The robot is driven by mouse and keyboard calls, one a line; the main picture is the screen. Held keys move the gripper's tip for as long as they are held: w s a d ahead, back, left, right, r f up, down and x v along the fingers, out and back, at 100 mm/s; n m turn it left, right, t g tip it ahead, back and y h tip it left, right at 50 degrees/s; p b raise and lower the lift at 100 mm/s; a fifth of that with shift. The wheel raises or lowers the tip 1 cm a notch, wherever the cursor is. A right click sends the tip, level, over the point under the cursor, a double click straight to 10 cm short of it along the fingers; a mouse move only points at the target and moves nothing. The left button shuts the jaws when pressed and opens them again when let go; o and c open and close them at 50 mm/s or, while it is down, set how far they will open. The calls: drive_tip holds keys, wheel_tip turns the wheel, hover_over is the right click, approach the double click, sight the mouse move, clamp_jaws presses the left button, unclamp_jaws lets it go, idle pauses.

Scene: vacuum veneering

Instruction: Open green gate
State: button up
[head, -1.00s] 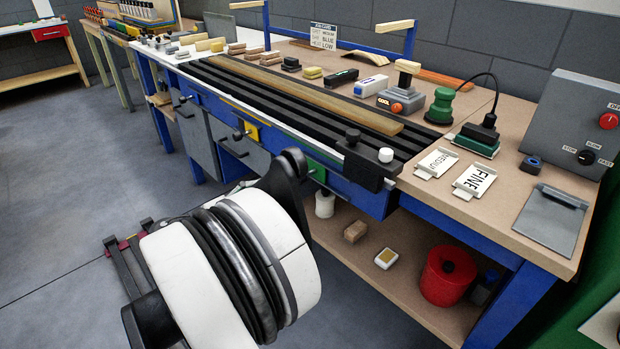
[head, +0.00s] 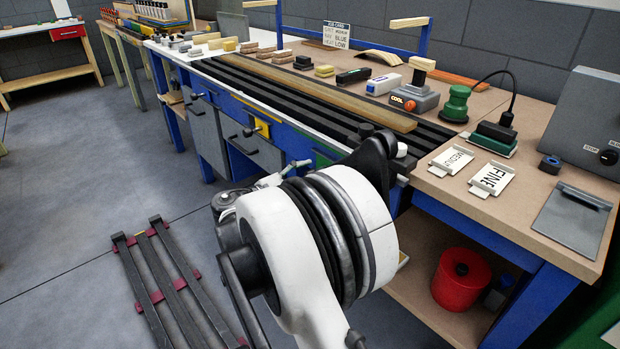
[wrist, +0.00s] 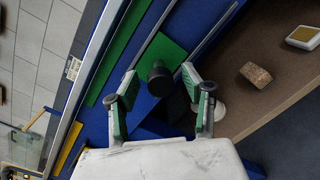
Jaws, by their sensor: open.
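The green gate (wrist: 168,50) is a small green panel on the blue bench front, with a round black knob (wrist: 160,84) on it. In the head view only a bit of green (head: 322,160) shows beside my arm. My gripper (wrist: 159,76) is open, with one green-padded finger on each side of the knob in the wrist view. I see no finger touching the knob, and cannot tell whether the fingertips reach past it. My arm hides the knob and the fingers in the head view.
A yellow gate (head: 262,129) with a knob sits further left on the bench front. A lower shelf (wrist: 270,90) under the bench holds a brown block (wrist: 256,74). A red canister (head: 461,280) stands at the lower right.

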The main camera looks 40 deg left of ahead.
drive_tip(key=shift+w+d, duration=0.1)
drive_tip(key=shift+w, duration=0.2)
drive_tip(key=shift+c, duration=0.5)
clamp_jaws()
drive_tip(key=shift+d, duration=0.1)
